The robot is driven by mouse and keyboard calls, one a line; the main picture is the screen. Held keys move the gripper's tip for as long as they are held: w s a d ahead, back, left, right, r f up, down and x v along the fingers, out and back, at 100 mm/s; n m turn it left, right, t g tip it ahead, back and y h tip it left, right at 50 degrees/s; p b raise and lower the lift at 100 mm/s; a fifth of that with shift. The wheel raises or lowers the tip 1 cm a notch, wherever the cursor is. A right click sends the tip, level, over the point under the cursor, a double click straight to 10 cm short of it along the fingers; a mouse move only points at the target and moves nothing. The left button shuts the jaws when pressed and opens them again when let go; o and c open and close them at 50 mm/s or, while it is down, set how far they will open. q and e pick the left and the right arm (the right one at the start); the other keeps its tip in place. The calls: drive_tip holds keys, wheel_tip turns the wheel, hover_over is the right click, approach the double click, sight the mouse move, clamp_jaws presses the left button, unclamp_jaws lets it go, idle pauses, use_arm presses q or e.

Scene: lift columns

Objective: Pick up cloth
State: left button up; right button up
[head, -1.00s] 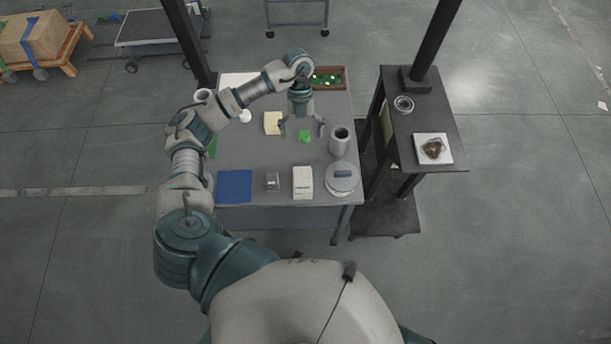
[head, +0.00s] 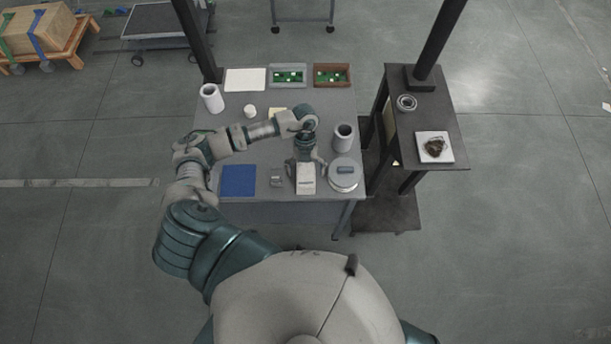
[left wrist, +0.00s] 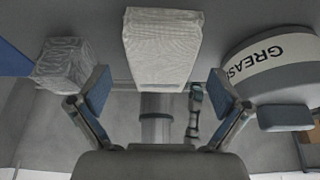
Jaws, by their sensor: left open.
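A pale, folded cloth (head: 306,184) lies near the front edge of the grey table (head: 258,212). In the left wrist view the cloth (left wrist: 161,50) is a thick white block with a woven texture, at top centre. My left gripper (head: 306,166) is at the far end of the cloth in the head view and partly covers it. In the left wrist view its two blue-padded fingers (left wrist: 160,92) are spread wide, with nothing between the pads. The cloth appears beyond the fingertips; I cannot tell whether they touch it. My right gripper is not in view.
A grease tin (head: 344,180) stands right of the cloth, a small metallic block (head: 277,181) and a blue mat (head: 238,181) left. A grey cup (head: 343,138) stands behind the tin. Two trays with green contents (head: 288,82) are at the back. A dark side stand (head: 437,110) rises at right.

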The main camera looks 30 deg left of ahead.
sight(306, 174)
use_arm(q)
drive_tip(key=shift+s+d+f, duration=0.15)
drive_tip(key=shift+s+f, duration=0.05)
drive_tip(key=shift+f, duration=0.45)
drive_tip(key=c, duration=1.2)
drive_tip(key=shift+r, duration=0.15)
wheel_tip(306, 174, up, 10)
drive_tip(key=o, duration=0.4)
drive_tip(key=c, duration=0.3)
drive_tip(key=shift+w, duration=0.1)
